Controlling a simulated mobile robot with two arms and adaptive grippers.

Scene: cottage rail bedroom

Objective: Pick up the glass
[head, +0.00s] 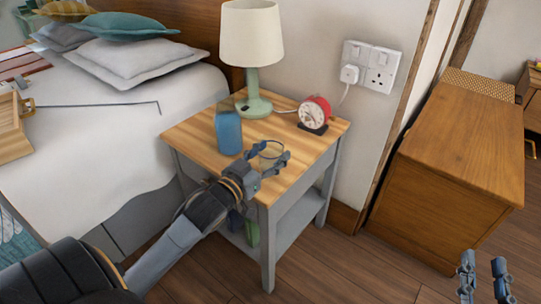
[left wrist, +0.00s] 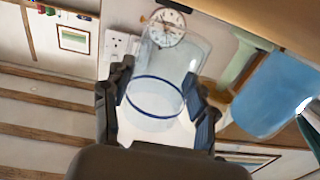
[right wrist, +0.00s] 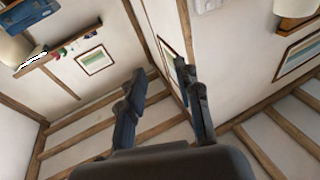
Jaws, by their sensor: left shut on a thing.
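The glass is a clear tumbler with a blue rim (head: 271,149), above or on the front part of the wooden nightstand (head: 185,137). My left gripper (head: 267,157) is shut on it, one finger on each side. In the left wrist view the glass (left wrist: 155,108) sits between the fingers of the left gripper (left wrist: 160,115). I cannot tell whether its base touches the nightstand top. My right gripper (head: 483,268) is empty at the lower right of the head view. In the right wrist view its fingers (right wrist: 160,85) stand apart.
A green lamp (head: 252,80) and a red alarm clock (head: 314,114) stand behind. A bed (head: 120,110) is left, a wooden cabinet (head: 460,150) right.

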